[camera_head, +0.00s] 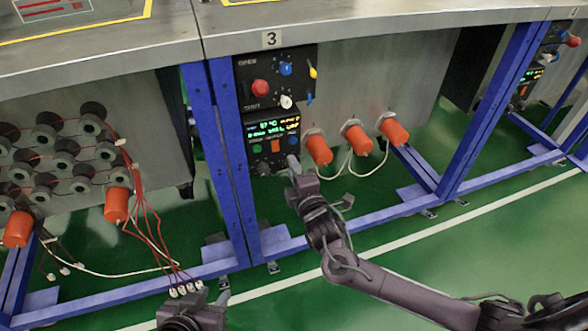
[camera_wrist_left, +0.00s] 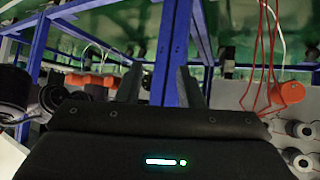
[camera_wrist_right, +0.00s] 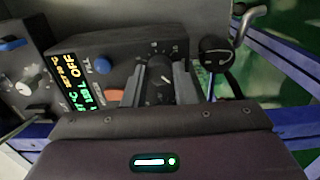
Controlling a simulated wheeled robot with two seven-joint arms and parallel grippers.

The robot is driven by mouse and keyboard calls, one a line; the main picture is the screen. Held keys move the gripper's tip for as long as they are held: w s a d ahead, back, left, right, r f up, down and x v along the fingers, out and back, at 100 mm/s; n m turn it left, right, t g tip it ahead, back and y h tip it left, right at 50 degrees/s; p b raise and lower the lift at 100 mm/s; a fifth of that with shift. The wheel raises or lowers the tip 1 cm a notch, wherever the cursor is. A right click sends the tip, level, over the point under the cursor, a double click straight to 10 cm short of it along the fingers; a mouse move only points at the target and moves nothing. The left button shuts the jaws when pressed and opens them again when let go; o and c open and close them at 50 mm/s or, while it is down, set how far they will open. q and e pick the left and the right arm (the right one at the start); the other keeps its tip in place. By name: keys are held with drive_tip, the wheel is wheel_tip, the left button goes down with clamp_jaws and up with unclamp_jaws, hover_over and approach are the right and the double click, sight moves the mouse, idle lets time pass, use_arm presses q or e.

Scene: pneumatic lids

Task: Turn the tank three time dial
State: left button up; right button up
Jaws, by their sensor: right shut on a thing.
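The tank three control panel (camera_head: 267,95) is under the "3" label (camera_head: 271,39) in the head view. Its lower box has a lit display (camera_head: 273,128), which also shows in the right wrist view (camera_wrist_right: 72,85). My right gripper (camera_head: 291,165) is at the lower right of this box. In the right wrist view its fingers (camera_wrist_right: 158,85) are shut on a black dial (camera_wrist_right: 159,72) with a white pointer line and scale marks around it. The gripper mostly hides the dial in the head view. My left gripper (camera_head: 205,299) is low at the front, its fingers apart and empty.
Blue frame posts (camera_head: 225,150) stand left of the panel. Orange capped fittings (camera_head: 318,149) with white cables stick out to its right. Red wires (camera_head: 147,225) hang near my left gripper. A metal lever (camera_wrist_right: 249,20) is close right of the dial.

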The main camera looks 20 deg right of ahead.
use_arm(q)
drive_tip(key=shift+s, duration=0.1)
drive_tip(key=s+a+f+g+y+p, duration=0.1)
drive_tip(key=s+a+f+g, duration=0.15)
drive_tip(key=s+f, duration=0.2)
drive_tip(key=s+a+r+n+g+y+p, duration=0.25)
drive_tip(key=s+a+g+p, duration=0.2)
drive_tip(key=a+p, duration=0.25)
wheel_tip(320, 180, down, 11)
drive_tip(key=w+p, duration=0.1)
drive_tip(key=p, duration=0.2)
drive_tip(key=shift+w+a+y, duration=0.2)
drive_tip(key=shift+a+y, duration=0.25)
use_arm(e)
drive_tip(key=shift+m, duration=13.4)
use_arm(q)
drive_tip(key=shift+f+m, duration=0.2)
drive_tip(key=shift+m, duration=0.05)
use_arm(e)
drive_tip(key=o, duration=1)
